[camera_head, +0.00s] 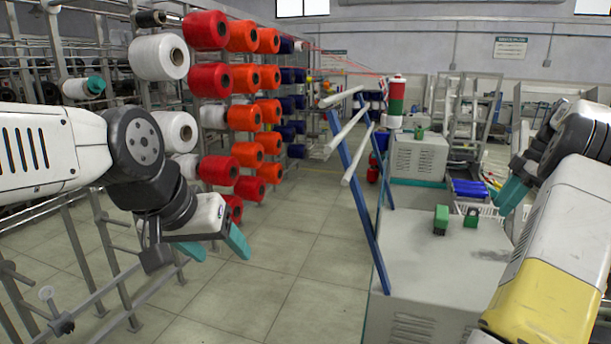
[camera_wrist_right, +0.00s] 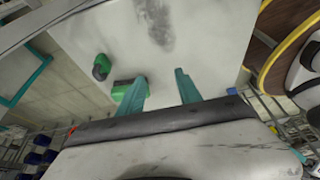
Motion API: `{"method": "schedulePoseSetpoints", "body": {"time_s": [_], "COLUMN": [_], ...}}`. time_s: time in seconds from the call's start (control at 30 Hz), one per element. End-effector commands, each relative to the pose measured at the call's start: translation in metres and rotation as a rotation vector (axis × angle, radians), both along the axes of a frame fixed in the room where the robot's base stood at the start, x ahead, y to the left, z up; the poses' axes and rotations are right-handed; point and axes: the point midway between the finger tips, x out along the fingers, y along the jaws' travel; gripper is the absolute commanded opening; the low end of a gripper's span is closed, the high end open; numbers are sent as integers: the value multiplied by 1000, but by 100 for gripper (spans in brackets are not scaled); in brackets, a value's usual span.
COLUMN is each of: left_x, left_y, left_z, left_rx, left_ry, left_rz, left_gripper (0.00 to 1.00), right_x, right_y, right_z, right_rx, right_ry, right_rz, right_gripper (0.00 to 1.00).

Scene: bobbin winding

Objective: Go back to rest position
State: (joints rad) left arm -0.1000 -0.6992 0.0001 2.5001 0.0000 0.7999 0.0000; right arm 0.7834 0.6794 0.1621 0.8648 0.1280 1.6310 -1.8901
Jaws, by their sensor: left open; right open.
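My left gripper (camera_head: 214,246) hangs at the left in the head view, in front of the yarn rack and over the open floor. Its teal fingers are apart with nothing between them. My right gripper (camera_head: 513,194) is at the right, above the right side of the grey machine cabinet (camera_head: 440,270), partly hidden by my own arm. In the right wrist view my right gripper (camera_wrist_right: 161,78) shows two teal fingers apart and empty over the cabinet top. Two green blocks (camera_head: 441,219) (camera_head: 471,217) sit on the cabinet top; in the wrist view they lie left of the fingers.
A rack of red (camera_head: 210,80), orange (camera_head: 243,78) and white (camera_head: 160,57) yarn cones stands at the left. A blue frame with white rods (camera_head: 367,190) rises at the cabinet's left edge. Another machine (camera_head: 418,155) stands behind. The middle floor (camera_head: 300,270) is clear.

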Motion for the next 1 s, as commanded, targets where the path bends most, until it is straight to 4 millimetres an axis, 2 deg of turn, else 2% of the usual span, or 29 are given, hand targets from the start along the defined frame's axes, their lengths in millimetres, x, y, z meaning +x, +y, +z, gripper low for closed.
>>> {"method": "schedulePoseSetpoints", "body": {"time_s": [0.17,0.37,0.47,0.6,0.77,0.9,1.0], "left_x": [0,0,0,0,0,0,0], "left_y": [0,0,0,0,0,0,0], "left_z": [0,0,0,0,0,0,0], "left_rx": [0,0,0,0,0,0,0], "left_ry": [-1,-1,-1,-1,-1,-1,-1], "left_rz": [0,0,0,0,0,0,0], "left_gripper": [64,64,64,64,64,64,64], "right_x": [4,5,4,-6,-38,-83,-120], "right_y": [23,61,86,133,206,264,299], "right_z": [15,39,53,75,102,111,109], "right_rx": [-18,-46,-63,-88,-106,-85,-45], "right_ry": [13,29,35,38,21,-8,-31], "right_rz": [-42,-118,-172,-274,-452,-626,-746], "right_gripper": [41,41,41,41,41,41,41]}}
